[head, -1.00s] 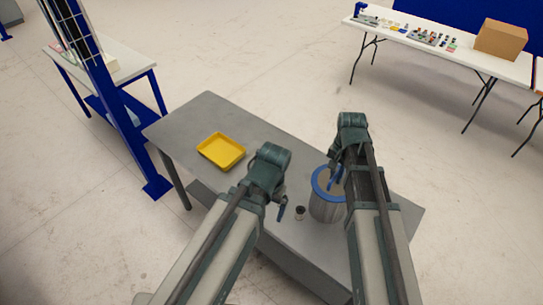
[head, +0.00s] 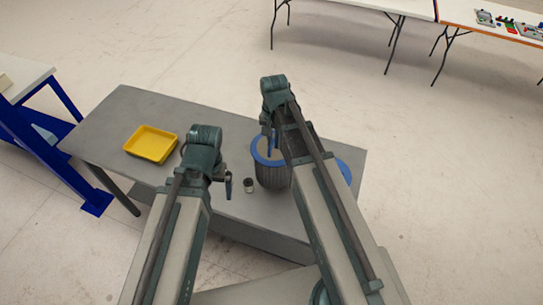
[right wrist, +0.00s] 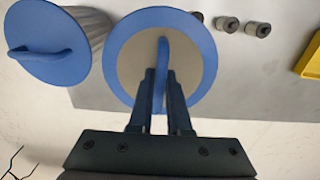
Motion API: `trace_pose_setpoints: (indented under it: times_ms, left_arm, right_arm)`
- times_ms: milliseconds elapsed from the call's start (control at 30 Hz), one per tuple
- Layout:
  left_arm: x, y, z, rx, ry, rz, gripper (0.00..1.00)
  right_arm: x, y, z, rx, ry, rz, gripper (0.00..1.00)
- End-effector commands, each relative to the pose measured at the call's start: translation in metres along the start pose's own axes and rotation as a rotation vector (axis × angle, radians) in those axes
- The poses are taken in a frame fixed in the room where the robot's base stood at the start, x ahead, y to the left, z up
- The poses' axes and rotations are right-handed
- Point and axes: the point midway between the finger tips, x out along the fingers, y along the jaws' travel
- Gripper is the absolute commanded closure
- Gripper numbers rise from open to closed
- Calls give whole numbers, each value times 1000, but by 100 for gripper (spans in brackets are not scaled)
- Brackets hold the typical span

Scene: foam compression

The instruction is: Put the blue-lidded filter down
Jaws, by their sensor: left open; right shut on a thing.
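The blue-lidded filter (head: 272,178) is a ribbed dark grey cylinder. Its top is a blue ring with a grey-beige middle and a blue handle. In the right wrist view its top (right wrist: 197,40) is seen from above. My right gripper (right wrist: 160,84) is shut on that handle. It also shows in the head view (head: 270,138), above the filter. Whether the filter's base touches the table cannot be told. My left gripper (head: 228,187) is open and empty, left of the filter.
The grey table (head: 125,112) holds a yellow tray (head: 151,144) and small dark-and-light cylinders (head: 249,186). A second cylinder with a solid blue lid (right wrist: 30,30) and ribbed pale body stands beside the held one. Its lid (head: 345,172) is partly behind my right arm.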

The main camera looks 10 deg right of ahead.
Motion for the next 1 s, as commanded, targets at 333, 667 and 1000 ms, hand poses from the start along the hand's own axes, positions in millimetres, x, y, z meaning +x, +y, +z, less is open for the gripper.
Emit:
trace_pose_setpoints:
  times_ms: [333,667,1000]
  left_arm:
    - [20,2,-1,2,0,-1,0]
    - [55,5,-3,8,0,-2,0]
    - [55,5,-3,10,0,-2,0]
  right_arm:
    - [20,0,0,0,0,0,100]
    - [55,0,0,0,0,0,100]
    - [55,0,0,0,0,0,100]
